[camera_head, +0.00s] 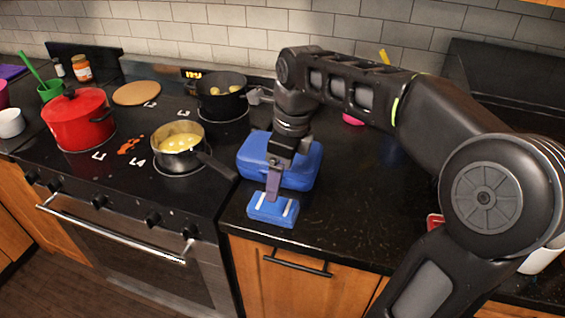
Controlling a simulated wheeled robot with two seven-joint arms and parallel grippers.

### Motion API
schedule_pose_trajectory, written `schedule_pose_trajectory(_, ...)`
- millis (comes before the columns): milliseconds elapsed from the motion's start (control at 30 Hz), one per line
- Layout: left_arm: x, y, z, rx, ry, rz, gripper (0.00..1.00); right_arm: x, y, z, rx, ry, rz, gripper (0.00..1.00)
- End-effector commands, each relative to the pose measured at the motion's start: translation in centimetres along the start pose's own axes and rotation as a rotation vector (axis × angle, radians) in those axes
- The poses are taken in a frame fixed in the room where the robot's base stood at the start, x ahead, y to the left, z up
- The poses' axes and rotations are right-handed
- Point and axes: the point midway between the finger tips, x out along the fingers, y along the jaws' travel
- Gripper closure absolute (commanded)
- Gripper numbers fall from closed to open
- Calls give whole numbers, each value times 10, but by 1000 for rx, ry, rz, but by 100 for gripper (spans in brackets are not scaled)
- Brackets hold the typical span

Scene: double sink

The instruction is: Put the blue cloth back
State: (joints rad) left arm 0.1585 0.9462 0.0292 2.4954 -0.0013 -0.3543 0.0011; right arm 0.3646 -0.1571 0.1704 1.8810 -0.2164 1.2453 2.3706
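A small flat blue piece with two white stripes (262,213), which looks like the folded blue cloth, is at the front edge of the dark counter, right of the stove. My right gripper (273,193) points down at it from above, and its fingers reach the top of the blue piece. The fingers overlap in this view, so I cannot tell whether they are closed on it or whether it is lifted. My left gripper is not in view.
A blue box (305,172) stands just behind my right gripper. On the stove are a saucepan (180,158) with its handle toward the counter, a red pot (78,121) and a dark pan (221,102). Bare counter (350,215) lies right of the box.

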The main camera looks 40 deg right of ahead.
Motion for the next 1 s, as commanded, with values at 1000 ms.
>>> schedule_pose_trajectory(1000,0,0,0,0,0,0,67,-32,0,0,0,0,1,19)
